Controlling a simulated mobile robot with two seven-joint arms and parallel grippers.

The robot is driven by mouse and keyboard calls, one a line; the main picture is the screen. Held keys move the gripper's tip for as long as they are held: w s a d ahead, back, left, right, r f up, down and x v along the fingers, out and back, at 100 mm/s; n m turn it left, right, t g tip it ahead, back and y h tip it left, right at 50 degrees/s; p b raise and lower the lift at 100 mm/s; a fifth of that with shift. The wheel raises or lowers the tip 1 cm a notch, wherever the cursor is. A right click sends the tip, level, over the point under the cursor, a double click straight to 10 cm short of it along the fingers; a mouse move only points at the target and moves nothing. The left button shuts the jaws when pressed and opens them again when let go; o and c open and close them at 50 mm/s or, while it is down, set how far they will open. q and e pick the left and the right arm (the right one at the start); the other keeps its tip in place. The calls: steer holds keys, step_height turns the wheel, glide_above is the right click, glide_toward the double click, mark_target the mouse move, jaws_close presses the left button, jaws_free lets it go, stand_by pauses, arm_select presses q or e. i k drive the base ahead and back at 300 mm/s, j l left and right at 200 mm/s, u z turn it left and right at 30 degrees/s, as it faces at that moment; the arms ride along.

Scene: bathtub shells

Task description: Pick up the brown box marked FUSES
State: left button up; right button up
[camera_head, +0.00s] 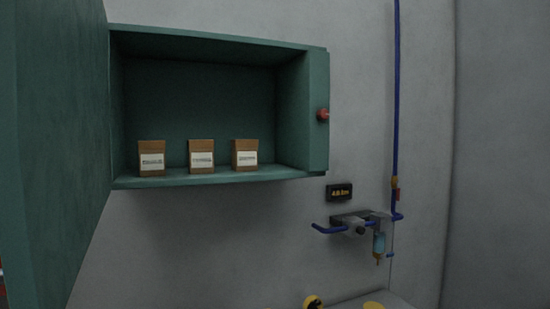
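Three small brown boxes with white labels stand upright in a row on the floor of a green wall cabinet (220,178). They are the left box (151,146), the middle box (201,145) and the right box (244,144). The label print is too small and blurred to tell which one reads FUSES. The boxes stand apart from each other with gaps between them. Neither of my grippers shows in the head view.
The cabinet's green door (55,140) stands open on the left and fills that side. A red knob (323,115) is on the cabinet's right side. Right of it are a small dark sign (339,193), blue pipe (397,90) and a wall-mounted fitting (360,224).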

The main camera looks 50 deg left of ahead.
mark_target(201, 152)
steer(key=i+l, duration=0.35)
steer(key=i, duration=0.2)
steer(key=i+l+u, duration=0.1)
steer(key=i+l, duration=0.2)
steer(key=i, duration=0.25)
steer(key=i+u, duration=0.15)
steer(key=u, duration=0.25)
steer(key=i+u, duration=0.15)
steer(key=u, duration=0.25)
steer(key=i+l+u, duration=0.1)
steer(key=u, duration=0.35)
steer(key=i+l+u, duration=0.15)
steer(key=u, duration=0.25)
steer(key=i+u, duration=0.1)
steer(key=u, duration=0.3)
steer(key=i+l+u, duration=0.1)
steer(key=u, duration=0.3)
steer(key=i+l+u, duration=0.1)
steer(key=u, duration=0.3)
steer(key=l+u, duration=0.25)
steer(key=u, duration=0.15)
steer(key=i+l+u, duration=0.1)
steer(key=u, duration=0.35)
steer(key=l+u, duration=0.6)
steer(key=u, duration=0.25)
steer(key=i+l, duration=0.05)
